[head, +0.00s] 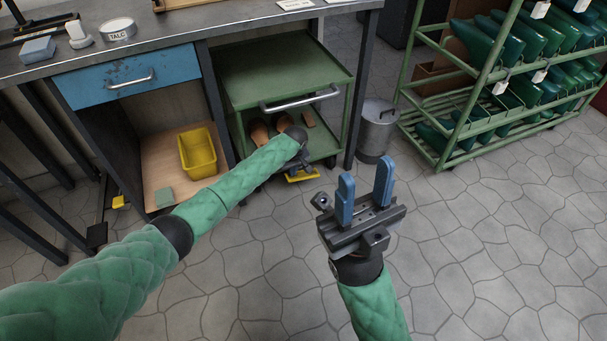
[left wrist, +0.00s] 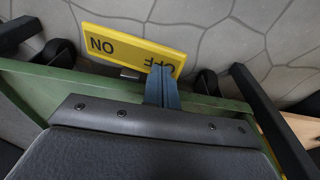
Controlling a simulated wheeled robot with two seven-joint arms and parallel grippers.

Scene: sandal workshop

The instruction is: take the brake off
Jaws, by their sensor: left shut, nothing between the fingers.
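The green cart (head: 285,72) stands partly under the bench, with its metal handle (head: 300,99) facing me. Its yellow brake pedal (head: 303,175) sticks out low at the front, near the floor. In the left wrist view the pedal (left wrist: 120,45) shows upside-down ON and OFF lettering. My left gripper (head: 298,164) is shut and empty. In the left wrist view its blue fingertips (left wrist: 162,82) overlap the OFF end and hide part of the lettering; I cannot tell whether they touch it. My right gripper (head: 365,198) is open and empty above the floor, right of the cart.
A metal bin (head: 376,132) stands right of the cart, and a green rack (head: 455,145) of boots further right. The bench with a blue drawer (head: 128,78) and a yellow tub (head: 197,152) below is at left. Stone floor (head: 490,235) is clear at front right.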

